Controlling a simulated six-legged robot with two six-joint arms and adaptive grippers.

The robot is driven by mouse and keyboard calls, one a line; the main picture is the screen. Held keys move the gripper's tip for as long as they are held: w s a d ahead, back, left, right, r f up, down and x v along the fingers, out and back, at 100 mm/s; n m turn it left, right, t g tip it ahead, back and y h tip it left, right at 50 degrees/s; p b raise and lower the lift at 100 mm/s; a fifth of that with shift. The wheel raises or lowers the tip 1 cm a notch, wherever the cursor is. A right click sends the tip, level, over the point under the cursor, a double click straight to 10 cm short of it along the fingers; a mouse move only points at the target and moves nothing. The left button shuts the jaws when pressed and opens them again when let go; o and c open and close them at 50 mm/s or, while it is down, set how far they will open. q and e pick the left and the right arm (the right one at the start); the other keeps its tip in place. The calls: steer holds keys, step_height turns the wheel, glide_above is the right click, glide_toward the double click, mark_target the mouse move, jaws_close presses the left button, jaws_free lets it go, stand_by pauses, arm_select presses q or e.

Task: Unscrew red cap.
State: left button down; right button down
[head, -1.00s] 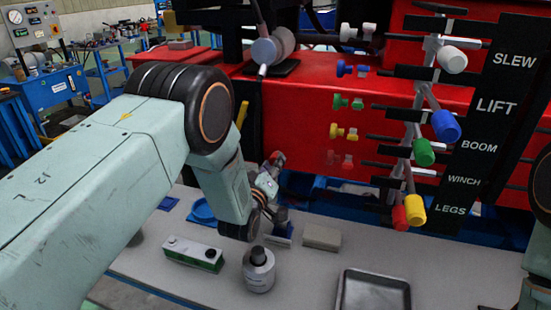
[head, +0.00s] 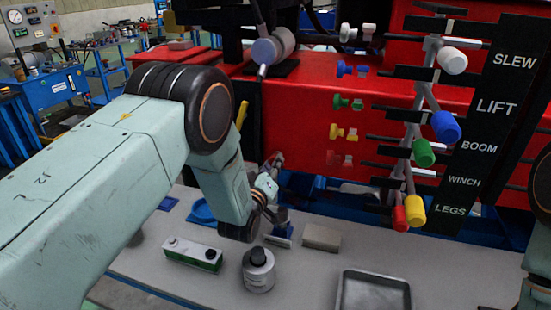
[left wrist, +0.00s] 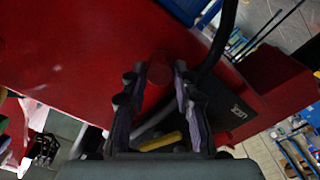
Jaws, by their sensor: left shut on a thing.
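In the left wrist view, the red cap (left wrist: 157,70) is a round red shape against a red surface, between the tips of my left gripper (left wrist: 160,85). The two fingers sit on either side of it, and its edges are hard to make out. In the head view, my left gripper (head: 270,175) is at the red crane body's lower left, partly hidden by my own wrist. It is shut on the cap. My right gripper is out of view.
Below my left wrist, the grey bench holds a white-and-green box (head: 192,253), a grey bottle with a black top (head: 258,270), a beige block (head: 321,237) and a metal tray (head: 372,292). Levers with coloured knobs (head: 445,126) stand at the right.

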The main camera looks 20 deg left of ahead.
arm_select(q)
steer(key=shift+s+n+p, duration=1.35)
steer(key=shift+s+n, duration=0.25)
steer(key=shift+s, duration=0.6)
